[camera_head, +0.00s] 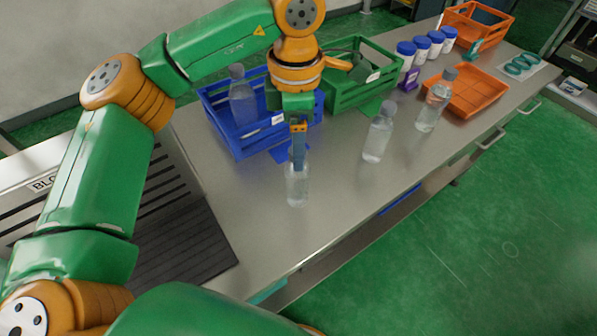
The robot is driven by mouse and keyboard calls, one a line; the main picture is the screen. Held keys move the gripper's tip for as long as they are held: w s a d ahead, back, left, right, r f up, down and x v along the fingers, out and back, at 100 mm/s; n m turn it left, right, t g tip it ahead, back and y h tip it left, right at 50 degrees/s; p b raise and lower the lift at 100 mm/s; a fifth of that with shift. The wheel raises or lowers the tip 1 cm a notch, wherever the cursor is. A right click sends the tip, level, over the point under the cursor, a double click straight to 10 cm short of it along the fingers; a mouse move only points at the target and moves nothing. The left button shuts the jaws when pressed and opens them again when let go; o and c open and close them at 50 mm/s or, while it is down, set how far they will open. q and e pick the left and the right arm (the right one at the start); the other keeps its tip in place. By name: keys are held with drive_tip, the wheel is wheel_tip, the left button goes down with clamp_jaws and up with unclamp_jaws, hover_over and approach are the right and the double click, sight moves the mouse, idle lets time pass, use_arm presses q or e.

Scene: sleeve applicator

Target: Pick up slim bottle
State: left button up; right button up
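A clear bottle (297,188) stands upright on the steel table near its front edge. My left gripper (299,160) points straight down over this bottle, with its fingers at the bottle's neck and hiding its top. The fingers are seen edge-on, so I cannot tell whether they are open or shut on it. Two more clear bottles with grey caps stand upright to the right, one nearer (376,140) and one farther (432,108). Another grey-capped bottle (242,100) is in the blue crate (226,128). My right gripper is not in view.
A green crate (343,96) stands beside the blue crate. Several blue-lidded white jars (405,60) stand behind an orange tray (475,103). An orange crate (470,28) is at the far end. A dark ribbed panel (180,240) lies left; the table between it and the bottle is clear.

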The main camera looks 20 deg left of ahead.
sight(298, 177)
use_arm(q)
wheel_tip(298, 177, down, 3)
drive_tip(key=shift+w+a, duration=0.15)
drive_tip(key=shift+w+f, duration=0.1)
drive_tip(key=shift+w, duration=0.1)
drive_tip(key=shift+s, duration=0.2)
drive_tip(key=c, duration=0.9)
clamp_jaws()
drive_tip(key=shift+w, duration=0.1)
